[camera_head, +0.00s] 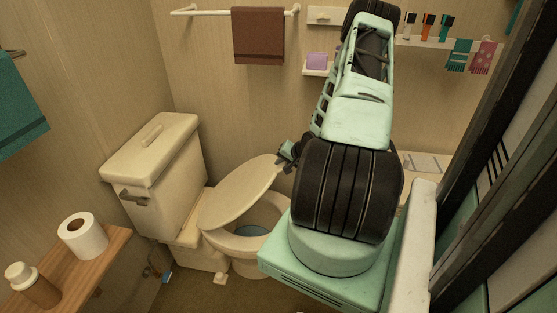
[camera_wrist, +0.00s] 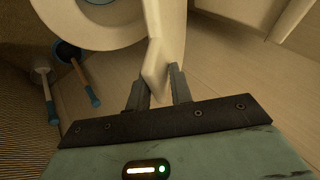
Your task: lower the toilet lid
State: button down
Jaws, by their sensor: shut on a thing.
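The toilet (camera_head: 165,185) stands at the left, with a cream tank and an open bowl holding bluish water. Its lid (camera_head: 240,188) is tilted above the seat, partly raised, with the bowl showing beneath it. My gripper (camera_head: 287,153) is at the lid's free upper edge, partly hidden by my arm. In the wrist view the lid (camera_wrist: 166,40) appears nearly edge-on and runs down between the two fingers of my gripper (camera_wrist: 158,79), which is shut on its edge. The seat ring (camera_wrist: 90,38) shows at the upper left there, apart from the fingers.
A wooden shelf (camera_head: 60,275) with a toilet roll (camera_head: 83,236) and a bottle (camera_head: 30,284) is at the lower left. Two blue-handled cleaning tools (camera_wrist: 90,92) (camera_wrist: 50,105) are on the floor beside the toilet. A towel (camera_head: 258,36) hangs on the back wall.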

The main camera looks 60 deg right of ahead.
jog(key=shift+f, duration=0.2)
jog(key=c, duration=1.5)
grip_release()
jog(key=shift+s+r, duration=0.35)
jog(key=shift+r, duration=0.15)
jog(key=p+v, duration=0.1)
jog(key=v, duration=0.7)
jog(key=p+v, duration=0.1)
jog(key=v, duration=0.7)
jog(key=shift+s+a, duration=0.15)
jog(key=shift+a, duration=0.1)
